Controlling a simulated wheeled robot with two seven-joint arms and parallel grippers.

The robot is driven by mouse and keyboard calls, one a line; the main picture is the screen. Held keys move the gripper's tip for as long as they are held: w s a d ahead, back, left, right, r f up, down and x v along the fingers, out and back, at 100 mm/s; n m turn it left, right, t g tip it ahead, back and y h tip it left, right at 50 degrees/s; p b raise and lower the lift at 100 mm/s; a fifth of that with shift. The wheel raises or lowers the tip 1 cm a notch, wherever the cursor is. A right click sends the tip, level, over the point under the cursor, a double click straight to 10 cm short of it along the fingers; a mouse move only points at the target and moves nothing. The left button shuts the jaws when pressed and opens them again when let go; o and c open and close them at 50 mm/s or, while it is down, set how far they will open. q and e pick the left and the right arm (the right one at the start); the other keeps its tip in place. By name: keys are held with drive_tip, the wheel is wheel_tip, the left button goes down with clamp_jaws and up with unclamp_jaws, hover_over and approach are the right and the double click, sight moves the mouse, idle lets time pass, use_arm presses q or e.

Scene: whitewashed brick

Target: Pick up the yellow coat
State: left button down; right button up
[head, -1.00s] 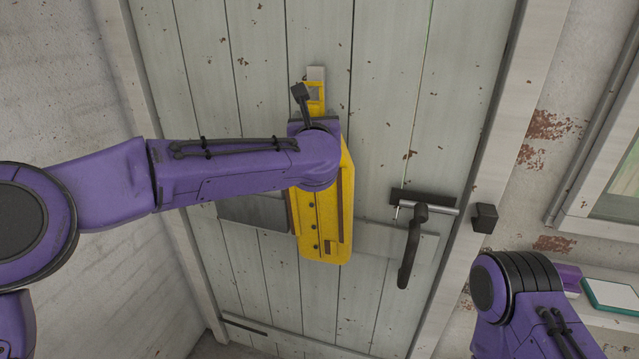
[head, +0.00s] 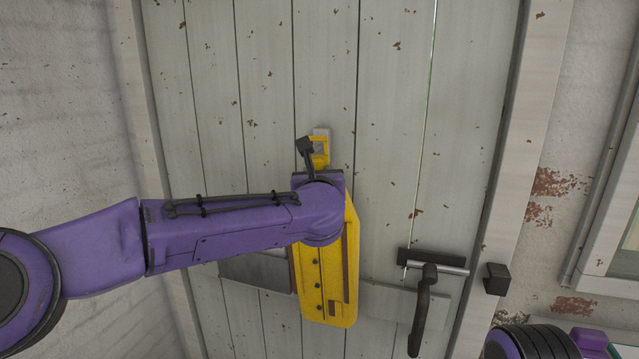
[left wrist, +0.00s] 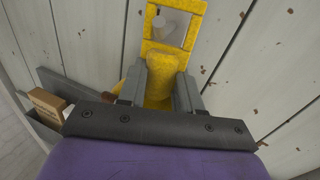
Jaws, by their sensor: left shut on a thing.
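The yellow coat (head: 328,285) hangs flat and upright against the pale plank door in the head view. A yellow loop (head: 320,152) at its top lies over a light plate on the door. The left wrist view shows a grey peg (left wrist: 160,22) inside the opening of this loop. My left gripper (left wrist: 162,75) is shut on the yellow coat just below the loop, one finger on each side. In the head view my purple wrist hides the fingers and the coat's upper part. My right gripper is out of view.
A dark door handle (head: 424,310) sticks out to the right of the coat. A black block (head: 497,279) sits on the door frame further right. A tan block (left wrist: 45,103) shows in the left wrist view.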

use_arm(q)
drive_tip(key=s+a+b, duration=0.2)
drive_tip(key=s+b, duration=0.2)
drive_tip(key=s, duration=0.4)
drive_tip(key=s+a+b, duration=0.3)
drive_tip(key=s+b, duration=0.1)
drive_tip(key=s, duration=0.4)
drive_tip(key=shift+s+a, duration=0.2)
drive_tip(key=shift+s, duration=0.1)
drive_tip(key=shift+r, duration=0.1)
